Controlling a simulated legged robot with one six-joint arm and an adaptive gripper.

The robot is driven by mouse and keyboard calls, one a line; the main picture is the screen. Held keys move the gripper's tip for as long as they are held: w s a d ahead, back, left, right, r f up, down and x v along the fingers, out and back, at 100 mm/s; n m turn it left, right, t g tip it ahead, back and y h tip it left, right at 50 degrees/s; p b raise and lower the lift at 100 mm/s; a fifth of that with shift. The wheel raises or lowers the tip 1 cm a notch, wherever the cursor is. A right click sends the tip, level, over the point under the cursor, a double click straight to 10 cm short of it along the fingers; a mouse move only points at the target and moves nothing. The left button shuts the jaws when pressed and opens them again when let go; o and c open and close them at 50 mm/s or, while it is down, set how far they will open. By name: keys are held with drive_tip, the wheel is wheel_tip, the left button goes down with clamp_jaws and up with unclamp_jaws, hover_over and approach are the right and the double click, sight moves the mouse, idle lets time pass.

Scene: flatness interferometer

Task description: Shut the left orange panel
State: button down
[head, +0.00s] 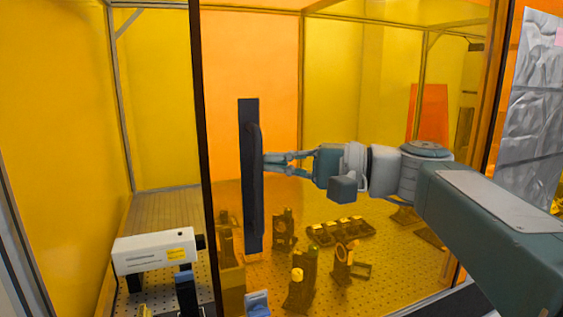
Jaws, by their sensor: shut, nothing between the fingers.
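The left orange panel (370,95) is a see-through amber sheet with a dark upright left edge (203,130). To the left of that edge is an open gap, where the bench shows without the amber tint. A long dark vertical handle (250,215) is mounted on the panel near this edge. My gripper (268,162) is at the handle's right side, at about mid-height, fingers pointing left. The fingers are shut with nothing between them. The tips appear to meet the handle's right side, but I cannot tell whether they touch it.
A white laser box (155,252) stands on the perforated bench (135,212) inside the gap. Several optical mounts (302,285) and a tray (340,231) show behind the amber sheet. A silvery crinkled sheet (535,110) hangs at the far right.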

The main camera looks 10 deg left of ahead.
drive_tip(key=s+a, duration=0.7)
drive_tip(key=a, duration=0.5)
drive_tip(key=s+a, duration=0.8)
drive_tip(key=a, duration=0.5)
drive_tip(key=shift+s, duration=0.25)
drive_tip(key=shift+w, duration=0.1)
